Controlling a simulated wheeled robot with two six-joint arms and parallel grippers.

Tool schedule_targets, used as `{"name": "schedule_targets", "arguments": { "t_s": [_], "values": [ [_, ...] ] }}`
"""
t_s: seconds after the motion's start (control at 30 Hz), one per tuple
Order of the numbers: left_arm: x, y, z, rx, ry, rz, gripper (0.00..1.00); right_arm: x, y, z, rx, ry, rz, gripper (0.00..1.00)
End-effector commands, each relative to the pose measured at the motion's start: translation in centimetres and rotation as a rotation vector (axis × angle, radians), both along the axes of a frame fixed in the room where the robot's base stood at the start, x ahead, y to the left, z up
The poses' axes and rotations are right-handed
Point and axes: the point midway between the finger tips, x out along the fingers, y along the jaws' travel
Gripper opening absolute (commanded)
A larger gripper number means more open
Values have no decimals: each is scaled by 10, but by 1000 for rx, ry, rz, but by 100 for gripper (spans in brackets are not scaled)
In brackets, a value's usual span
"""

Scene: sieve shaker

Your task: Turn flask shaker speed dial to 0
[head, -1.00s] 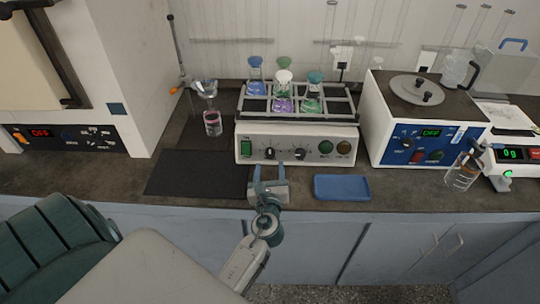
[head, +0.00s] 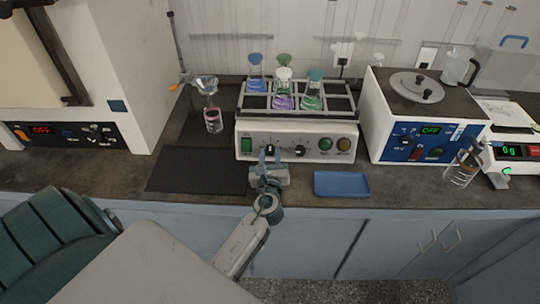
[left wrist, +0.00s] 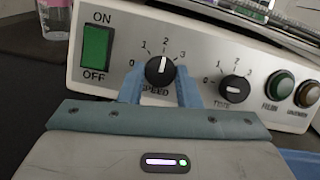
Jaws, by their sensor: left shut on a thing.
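The flask shaker (head: 312,128) stands on the bench with a white front panel. Its speed dial (left wrist: 160,70) is a black knob with a white pointer line, on a scale with 0 at the lower left and 1, 2, 3 around the top. The pointer stands nearly upright, between 2 and 3 or close to that. My left gripper (left wrist: 162,88) is shut on the speed dial, one blue finger on each side of it. In the head view my left gripper (head: 270,155) reaches the panel from the front and hides this dial. My right gripper is not in view.
The time dial (left wrist: 235,88) sits just right of the speed dial, and the green on/off switch (left wrist: 97,53) is to its left. Several flasks stand in the rack on top. A blue tray (head: 342,184) and a dark mat (head: 196,172) lie in front.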

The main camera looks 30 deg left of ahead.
Motion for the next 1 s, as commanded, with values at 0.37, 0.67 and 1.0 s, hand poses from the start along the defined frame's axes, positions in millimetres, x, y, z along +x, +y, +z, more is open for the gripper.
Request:
{"name": "schedule_targets", "arguments": {
  "t_s": [0.37, 0.67, 1.0],
  "values": [
    [1, -1, -2, -87, -52, 37, 8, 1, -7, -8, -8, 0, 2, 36],
    [2, -3, -2, -286, -176, 123, 8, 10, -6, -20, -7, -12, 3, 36],
    [4, -5, 1, -546, -334, 236, 8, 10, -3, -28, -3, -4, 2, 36]
  ]
}}
